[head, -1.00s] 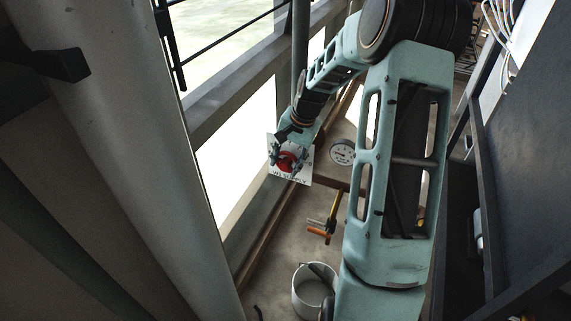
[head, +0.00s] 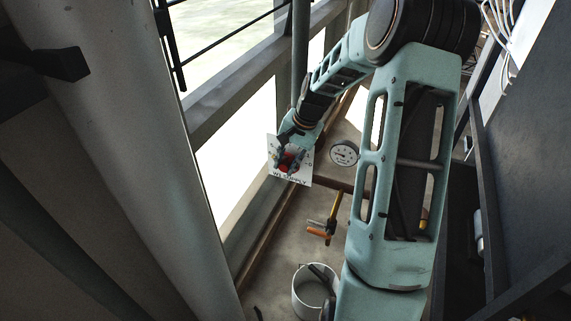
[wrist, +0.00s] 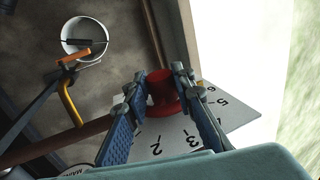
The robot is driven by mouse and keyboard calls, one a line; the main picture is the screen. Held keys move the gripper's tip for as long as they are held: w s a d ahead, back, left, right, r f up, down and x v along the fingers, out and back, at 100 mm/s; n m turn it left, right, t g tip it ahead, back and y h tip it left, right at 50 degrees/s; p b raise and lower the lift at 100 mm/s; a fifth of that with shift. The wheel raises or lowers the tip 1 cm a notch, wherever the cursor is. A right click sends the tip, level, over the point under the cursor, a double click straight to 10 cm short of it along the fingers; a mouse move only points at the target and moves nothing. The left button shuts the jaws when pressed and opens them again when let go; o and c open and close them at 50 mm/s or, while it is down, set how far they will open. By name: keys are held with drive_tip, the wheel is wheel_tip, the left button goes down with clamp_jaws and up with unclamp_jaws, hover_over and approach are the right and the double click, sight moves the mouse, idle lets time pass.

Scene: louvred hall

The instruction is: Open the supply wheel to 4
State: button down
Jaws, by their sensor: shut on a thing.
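The red supply wheel (head: 291,163) sits on a white plate (head: 303,178) marked "W SUPPLY" at the window-side ledge. In the wrist view the wheel (wrist: 162,97) is between the two blue-padded fingers of my gripper (wrist: 160,84), which is shut on it. The plate (wrist: 236,112) shows the numbers 2, 3, 5 and 6 around the wheel; the 4 is largely hidden by the right finger. I cannot make out a pointer on the wheel. In the head view my gripper (head: 290,156) covers much of the wheel.
A round white gauge (head: 344,153) is right of the plate. A large pale column (head: 130,150) stands left, and a dark cabinet (head: 530,130) right.

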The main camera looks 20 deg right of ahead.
drive_tip(key=t+b, duration=0.1)
drive_tip(key=y+b, duration=0.1)
drive_tip(key=t+y+b, duration=0.1)
drive_tip(key=shift+s+d+f+t, duration=0.25)
drive_tip(key=shift+d+f+t, duration=0.05)
drive_tip(key=shift+d+f, duration=0.1)
drive_tip(key=t+y+b, duration=0.2)
drive_tip(key=b, duration=0.1)
drive_tip(key=shift+s+f+y, duration=0.1)
drive_tip(key=shift+f+y, duration=0.1)
drive_tip(key=shift+y, duration=0.1)
drive_tip(key=shift+s+t+y+b, duration=0.1)
drive_tip(key=shift+t+y+b, duration=1.6)
drive_tip(key=shift+b, duration=1.15)
drive_tip(key=c, duration=1.6)
unclamp_jaws()
